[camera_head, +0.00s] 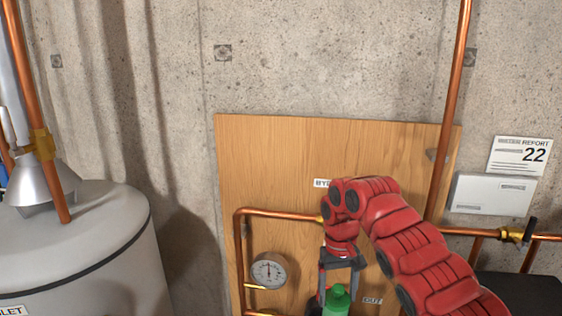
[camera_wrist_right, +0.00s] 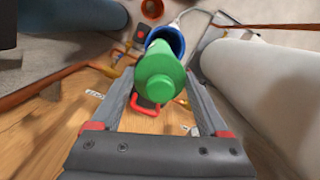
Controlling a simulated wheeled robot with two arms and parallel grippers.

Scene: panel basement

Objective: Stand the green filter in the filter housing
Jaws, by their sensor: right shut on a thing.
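The green filter (camera_head: 337,301) is at the bottom edge of the head view, its lower part cut off. My right gripper (camera_head: 340,284) is shut on it, pointing down, with one finger on each side. In the right wrist view the filter (camera_wrist_right: 158,74) is between the fingers (camera_wrist_right: 163,88), its rounded end towards the camera. A blue cup (camera_wrist_right: 165,37), which looks like the filter housing, shows behind the filter's far end. The filter overlaps its rim; I cannot tell whether the end is inside. My left gripper is not in view.
A wooden panel (camera_head: 290,160) with copper pipes (camera_head: 275,212) and a gauge (camera_head: 269,270) stands behind my right arm. A red handle (camera_wrist_right: 146,106) is close to the filter in the wrist view. A grey tank (camera_head: 85,240) stands at left.

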